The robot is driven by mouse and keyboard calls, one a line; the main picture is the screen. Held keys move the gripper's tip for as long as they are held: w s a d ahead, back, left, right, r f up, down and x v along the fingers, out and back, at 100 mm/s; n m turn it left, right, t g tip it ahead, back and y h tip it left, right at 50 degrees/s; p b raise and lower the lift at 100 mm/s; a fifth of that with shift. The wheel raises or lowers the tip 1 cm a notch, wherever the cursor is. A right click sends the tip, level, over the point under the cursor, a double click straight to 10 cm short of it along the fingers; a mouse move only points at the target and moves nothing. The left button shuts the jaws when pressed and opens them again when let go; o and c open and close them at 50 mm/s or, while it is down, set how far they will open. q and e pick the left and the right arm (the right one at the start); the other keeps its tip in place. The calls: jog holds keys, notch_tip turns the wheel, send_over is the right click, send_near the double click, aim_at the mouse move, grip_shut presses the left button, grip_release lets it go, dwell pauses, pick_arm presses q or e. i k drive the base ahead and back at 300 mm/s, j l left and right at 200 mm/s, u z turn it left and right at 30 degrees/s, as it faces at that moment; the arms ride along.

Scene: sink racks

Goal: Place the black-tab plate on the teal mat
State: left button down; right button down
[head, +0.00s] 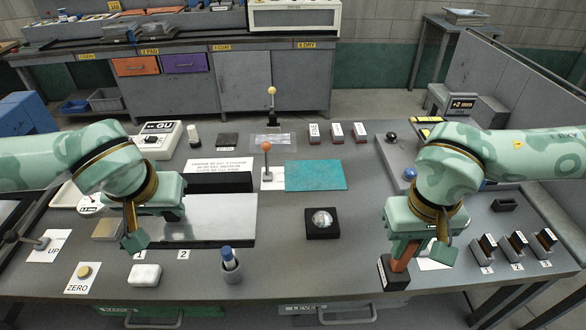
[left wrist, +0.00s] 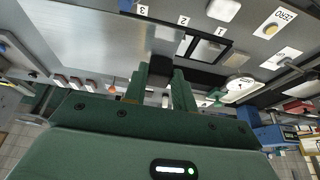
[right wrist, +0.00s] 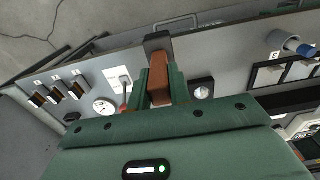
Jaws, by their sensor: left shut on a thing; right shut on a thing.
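The teal mat (head: 316,175) lies bare at the table's middle. My right gripper (head: 402,258) is shut on a brown piece with a black end (head: 396,276) carrying a white label; it points down near the front edge. The brown part (right wrist: 159,80) shows between the fingers in the right wrist view. I cannot tell for certain which piece is the black-tab plate.
Several small stands with brown and black pieces (head: 516,244) stand at right. A black block with a clear dome (head: 322,222) is in front of the mat. A blue-topped cup (head: 230,266) stands near the front edge.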

aim_at(314, 173)
jog(key=i+j+z, duration=0.15)
jog(key=z, duration=0.2)
jog(key=j+z, duration=0.4)
jog(key=i+j+z, duration=0.1)
jog(key=z, duration=0.25)
jog(key=j+z, duration=0.2)
jog(key=z, duration=0.35)
